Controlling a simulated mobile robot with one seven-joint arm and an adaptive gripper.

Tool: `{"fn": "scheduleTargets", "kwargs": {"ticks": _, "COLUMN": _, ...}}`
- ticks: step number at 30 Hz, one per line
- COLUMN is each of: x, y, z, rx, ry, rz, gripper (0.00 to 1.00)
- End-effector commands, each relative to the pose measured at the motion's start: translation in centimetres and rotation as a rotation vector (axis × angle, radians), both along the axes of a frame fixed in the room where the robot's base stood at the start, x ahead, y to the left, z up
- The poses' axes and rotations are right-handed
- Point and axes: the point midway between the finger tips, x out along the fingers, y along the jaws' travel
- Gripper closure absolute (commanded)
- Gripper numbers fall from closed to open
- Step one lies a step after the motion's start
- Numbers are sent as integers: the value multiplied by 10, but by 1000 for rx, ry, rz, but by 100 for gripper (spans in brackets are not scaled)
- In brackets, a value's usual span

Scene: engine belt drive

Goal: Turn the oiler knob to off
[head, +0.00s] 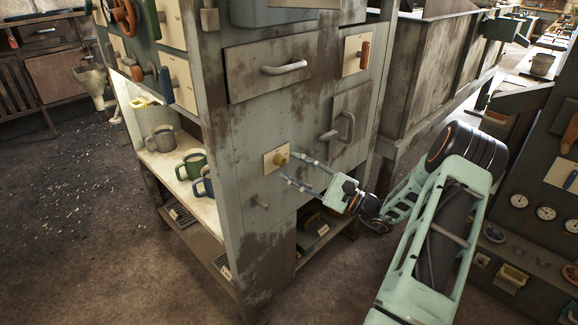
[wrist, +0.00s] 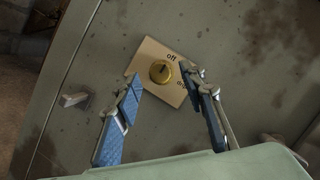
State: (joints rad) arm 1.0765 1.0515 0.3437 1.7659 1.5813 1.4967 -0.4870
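The oiler knob (wrist: 160,71) is a round brass knob on a tan square plate (wrist: 152,52) fixed to the cabinet's side panel. A dark pointer line on the knob points toward the upper right, roughly between the two labels. In the head view the knob (head: 281,159) sits just beyond my fingertips. My gripper (head: 298,172) is open, with its blue-padded fingers (wrist: 162,92) on either side of the knob's lower part; I cannot tell whether they touch it.
A small grey lever (wrist: 74,100) sticks out left of the plate. A drawer (head: 270,67) and a handled door (head: 351,122) are above and right. Mugs (head: 191,166) stand on the shelf at left. A gauge panel (head: 535,210) is at right.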

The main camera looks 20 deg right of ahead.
Motion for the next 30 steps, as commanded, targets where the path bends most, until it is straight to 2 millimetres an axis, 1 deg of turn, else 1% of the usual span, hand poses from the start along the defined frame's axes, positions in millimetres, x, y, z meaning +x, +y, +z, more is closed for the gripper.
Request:
{"fn": "scheduleTargets", "kwargs": {"ticks": 1, "x": -8, "y": -7, "z": -3, "rx": 0, "ry": 3, "rz": -3, "gripper": 62}}
{"fn": "scheduleTargets", "kwargs": {"ticks": 6, "x": -38, "y": -29, "z": -12, "rx": 1, "ry": 2, "rz": -4, "gripper": 62}}
{"fn": "scheduleTargets", "kwargs": {"ticks": 9, "x": -54, "y": -40, "z": -17, "rx": -1, "ry": 3, "rz": -4, "gripper": 62}}
{"fn": "scheduleTargets", "kwargs": {"ticks": 13, "x": -68, "y": -51, "z": -21, "rx": -1, "ry": 2, "rz": -2, "gripper": 62}}
{"fn": "scheduleTargets", "kwargs": {"ticks": 19, "x": -78, "y": -57, "z": -23, "rx": 0, "ry": 2, "rz": 0, "gripper": 62}}
{"fn": "scheduleTargets", "kwargs": {"ticks": 30, "x": -79, "y": -57, "z": -24, "rx": 0, "ry": 2, "rz": 0, "gripper": 62}}
